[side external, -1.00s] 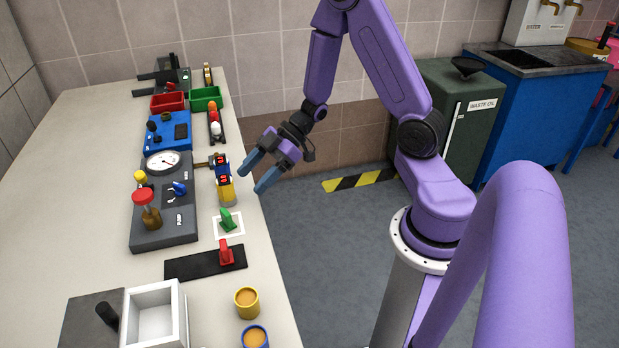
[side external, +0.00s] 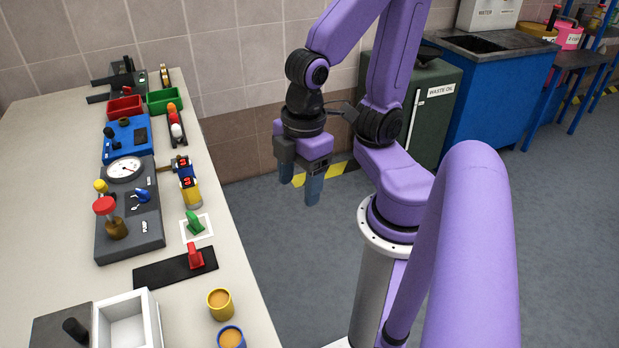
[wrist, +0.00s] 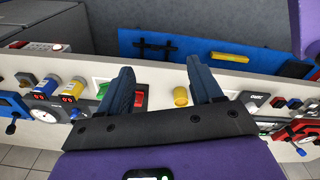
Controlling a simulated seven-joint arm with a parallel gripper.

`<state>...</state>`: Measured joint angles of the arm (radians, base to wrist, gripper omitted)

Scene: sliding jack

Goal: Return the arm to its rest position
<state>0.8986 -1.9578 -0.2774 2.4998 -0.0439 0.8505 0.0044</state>
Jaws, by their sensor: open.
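My gripper (side external: 300,188) hangs beside the bench, to the right of its edge in the side external view, with its fingers pointing down over the floor. The two blue fingers are apart with nothing between them. In the wrist view my gripper (wrist: 165,90) also shows open and empty, with the bench behind its fingers. My arm is folded back near its own column. The green jack piece (side external: 194,223) stands on a white-framed square on the bench. The red jack piece (side external: 196,256) sits on a black strip (side external: 160,271).
The bench (side external: 65,190) carries a gauge panel (side external: 126,169), a red bin (side external: 125,107), a green bin (side external: 165,101), a white box (side external: 128,325) and two cups, yellow (side external: 220,304) and blue (side external: 231,338). A waste oil cabinet (side external: 437,100) stands behind my arm. Floor between bench and column is clear.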

